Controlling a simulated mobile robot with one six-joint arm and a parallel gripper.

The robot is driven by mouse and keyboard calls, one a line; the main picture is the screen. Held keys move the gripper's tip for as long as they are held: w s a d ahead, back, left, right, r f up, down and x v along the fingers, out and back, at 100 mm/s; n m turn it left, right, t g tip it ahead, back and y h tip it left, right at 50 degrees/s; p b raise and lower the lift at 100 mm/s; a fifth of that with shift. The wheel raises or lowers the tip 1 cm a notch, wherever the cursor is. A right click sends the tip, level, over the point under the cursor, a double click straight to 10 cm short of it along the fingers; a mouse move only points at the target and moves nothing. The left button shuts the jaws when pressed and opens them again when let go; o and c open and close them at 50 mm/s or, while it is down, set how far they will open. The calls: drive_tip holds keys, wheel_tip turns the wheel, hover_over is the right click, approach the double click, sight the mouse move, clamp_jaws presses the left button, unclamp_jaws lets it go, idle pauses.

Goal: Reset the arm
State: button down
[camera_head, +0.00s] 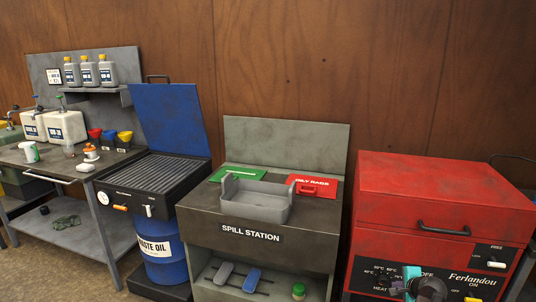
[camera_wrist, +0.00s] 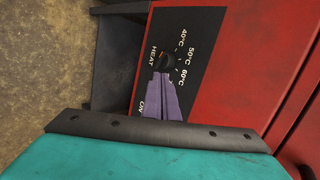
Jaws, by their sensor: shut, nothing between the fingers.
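My gripper (camera_wrist: 160,76) shows in the wrist view with its two purple fingers together and nothing between them. Its tips point at a black knob with an orange mark (camera_wrist: 167,60) on the black panel marked HEAT, 40°C, 50°C and 60°C. The tips look very close to the knob; I cannot tell whether they touch it. In the head view, the teal and black end of my arm is at the lower right, in front of the red Ferlandou machine (camera_head: 440,195), and hides part of its panel. The fingers are not clear there.
The spill station (camera_head: 250,237) with a grey tray (camera_head: 257,199) stands left of the red machine. Further left are the blue waste oil drum (camera_head: 165,262) and a workbench (camera_head: 70,172) with bottles and funnels. The red machine's lid is shut, with a black handle (camera_head: 444,230).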

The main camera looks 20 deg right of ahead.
drive_tip(key=w+a+f+n+g+y, duration=0.1)
drive_tip(key=w+a+f+n+y, duration=0.1)
drive_tip(key=a+f, duration=0.6)
drive_tip(key=w+a+f+n+g+y, duration=0.1)
drive_tip(key=w+a+f+n, duration=0.15)
drive_tip(key=a, duration=0.95)
drive_tip(key=w+a+f+n+g+y, duration=0.1)
drive_tip(key=w+a+f+y, duration=0.1)
drive_tip(key=a+f, duration=0.65)
drive_tip(key=s+a+f+n+g+y, duration=0.1)
drive_tip(key=s+a+f+n+g, duration=0.25)
drive_tip(key=s+a+f, duration=0.55)
drive_tip(key=s+a+f+n+g, duration=0.3)
drive_tip(key=s+a+n, duration=0.3)
drive_tip(key=a, duration=0.8)
drive_tip(key=s+d+f+n+g+h, duration=0.1)
drive_tip(key=s+n+g, duration=0.3)
drive_tip(key=s, duration=1.1)
drive_tip(key=n+h, duration=0.1)
drive_tip(key=n, duration=0.2)
drive_tip(key=shift+s+f+n+h, duration=0.2)
drive_tip(key=shift+s+n+h, duration=0.1)
drive_tip(key=shift+s+n, duration=0.1)
